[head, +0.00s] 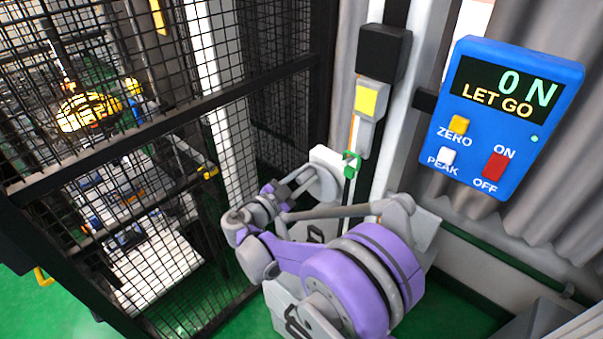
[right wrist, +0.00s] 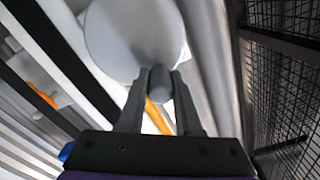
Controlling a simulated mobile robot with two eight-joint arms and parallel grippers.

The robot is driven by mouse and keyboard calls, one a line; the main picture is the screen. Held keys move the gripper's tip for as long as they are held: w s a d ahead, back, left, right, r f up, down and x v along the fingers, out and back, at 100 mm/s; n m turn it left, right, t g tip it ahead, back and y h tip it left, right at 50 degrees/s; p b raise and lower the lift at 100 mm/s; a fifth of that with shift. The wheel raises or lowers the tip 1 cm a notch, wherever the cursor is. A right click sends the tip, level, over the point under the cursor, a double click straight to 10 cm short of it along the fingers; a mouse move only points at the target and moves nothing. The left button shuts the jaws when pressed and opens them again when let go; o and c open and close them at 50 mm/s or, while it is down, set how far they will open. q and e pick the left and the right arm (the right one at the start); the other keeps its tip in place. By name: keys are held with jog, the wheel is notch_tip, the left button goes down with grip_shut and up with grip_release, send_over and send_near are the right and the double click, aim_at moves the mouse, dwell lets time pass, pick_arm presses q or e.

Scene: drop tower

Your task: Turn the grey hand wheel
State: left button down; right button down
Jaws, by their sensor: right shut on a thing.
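The grey hand wheel (head: 324,184) shows small in the head view as a pale disc, partly covered by my right gripper (head: 298,183). In the right wrist view the wheel (right wrist: 125,38) is a large, smooth, light grey disc ahead of my fingers. A darker grey knob (right wrist: 160,84) stands out from its lower part. My right gripper (right wrist: 160,88) is shut on this knob, with one finger on each side. My left gripper is in neither view.
A black mesh fence (head: 165,125) stands close to the left of my right arm. A blue display box (head: 505,115) at the right reads "0 N" and "LET GO". A green piece (head: 352,165) hangs just right of the wheel. A yellow-faced box (head: 370,100) is above.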

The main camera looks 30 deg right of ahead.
jog(key=shift+s+d+m, duration=0.15)
jog(key=shift+s+m, duration=0.3)
jog(key=shift+m, duration=0.55)
jog(key=shift+s, duration=0.1)
jog(key=c, duration=0.6)
grip_release()
jog(key=shift+a, duration=0.35)
jog(key=v, duration=1)
jog(key=shift+b, duration=0.3)
jog(key=shift+s, duration=0.1)
